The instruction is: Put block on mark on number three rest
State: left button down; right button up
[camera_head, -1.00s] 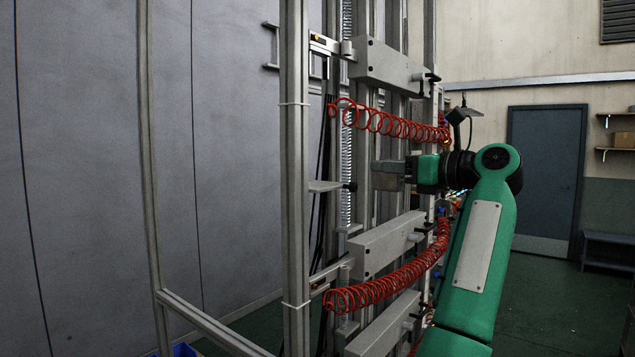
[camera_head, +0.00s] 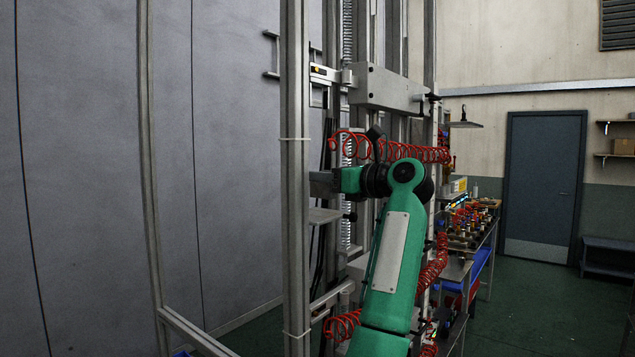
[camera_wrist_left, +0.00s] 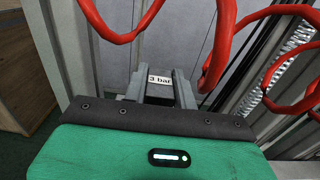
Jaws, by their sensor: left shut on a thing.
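My left gripper (camera_head: 322,183) reaches in among the frame's uprights, its grey fingers beside the front post. In the left wrist view the two fingers (camera_wrist_left: 160,88) are shut on a grey block with a white "3 bar" label (camera_wrist_left: 160,80). In the head view the block cannot be told apart from the grey fingers. A small flat grey rest (camera_head: 325,215) with a black knob sticks out just below the gripper, with a small gap. No number or mark on it can be read. My right gripper is out of view.
The front metal post (camera_head: 294,120) stands close to the gripper. A grey beam (camera_head: 388,86) crosses above. A workbench (camera_head: 470,240) with fittings stands behind at the right.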

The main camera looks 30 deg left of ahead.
aim_at(318, 192)
pick_arm(q)
jog(key=shift+a+r, duration=0.1)
jog(key=shift+a, duration=0.55)
jog(key=shift+a+r+p, duration=0.1)
jog(key=shift+a+p, duration=0.35)
jog(key=shift+p, duration=0.05)
notch_tip(318, 192, down, 3)
jog(key=shift+r+p, duration=0.1)
jog(key=shift+p, duration=0.75)
jog(key=shift+f, duration=0.45)
jog(key=shift+d, duration=0.1)
jog(key=shift+f, duration=0.2)
jog(key=c, duration=1.1)
grip_release()
